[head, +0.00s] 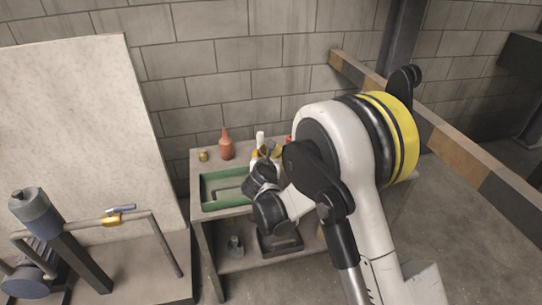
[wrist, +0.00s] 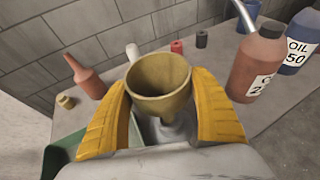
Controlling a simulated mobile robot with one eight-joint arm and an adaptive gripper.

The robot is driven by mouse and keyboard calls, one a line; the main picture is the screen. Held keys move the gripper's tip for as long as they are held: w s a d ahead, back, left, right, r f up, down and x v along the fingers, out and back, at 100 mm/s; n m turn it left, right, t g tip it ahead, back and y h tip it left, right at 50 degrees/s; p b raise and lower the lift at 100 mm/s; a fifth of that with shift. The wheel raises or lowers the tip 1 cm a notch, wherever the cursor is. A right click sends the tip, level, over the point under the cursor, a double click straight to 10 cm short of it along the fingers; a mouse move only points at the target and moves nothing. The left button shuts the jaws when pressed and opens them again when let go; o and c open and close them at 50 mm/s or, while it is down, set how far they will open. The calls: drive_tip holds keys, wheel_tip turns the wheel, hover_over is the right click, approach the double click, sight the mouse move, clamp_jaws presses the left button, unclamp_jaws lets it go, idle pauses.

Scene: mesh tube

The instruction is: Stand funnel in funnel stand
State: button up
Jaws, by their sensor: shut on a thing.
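A tan, cup-shaped funnel (wrist: 158,76) is between the two yellow fingers of my gripper (wrist: 160,92) in the wrist view. Its wide mouth faces up and toward the camera. My gripper is shut on it. In the head view my gripper (head: 266,160) is over the workbench, and my arm hides part of the bench. A grey shape (wrist: 168,132) shows below the funnel; I cannot tell whether it is the spout or part of a stand. I cannot clearly make out the funnel stand.
A green tray (head: 206,191) lies on the bench (head: 198,160). An orange-red spouted bottle (wrist: 88,78) and a small brass piece (wrist: 66,102) stand to the left. A brown bottle (wrist: 254,65) and a blue oil bottle (wrist: 298,40) stand to the right. A block wall (wrist: 60,40) rises behind.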

drive_tip(key=shift+f, duration=2.1)
idle(1.5)
drive_tip(key=o, duration=1.3)
drive_tip(key=shift+s, duration=0.1)
drive_tip(key=v, duration=1.2)
drive_tip(key=s+d+r+m+g, duration=0.2)
drive_tip(key=s+d+r+m, duration=0.25)
drive_tip(key=d+m, duration=0.4)
drive_tip(key=s+d+r+m+g, duration=0.2)
drive_tip(key=s+d+r+m, duration=0.2)
drive_tip(key=d+r+m, duration=0.35)
drive_tip(key=s+d+m+g, duration=0.1)
drive_tip(key=s+d+m, duration=0.1)
drive_tip(key=s+m, duration=0.4)
drive_tip(key=s+d+m, duration=0.2)
drive_tip(key=s+m, duration=0.4)
drive_tip(key=s+d+m+g+y, duration=0.1)
drive_tip(key=s+d+m, duration=0.1)
drive_tip(key=s+m, duration=0.4)
drive_tip(key=shift+s+d+m+g, duration=0.3)
drive_tip(key=shift+s+m, duration=0.1)
drive_tip(key=shift+m, duration=0.1)
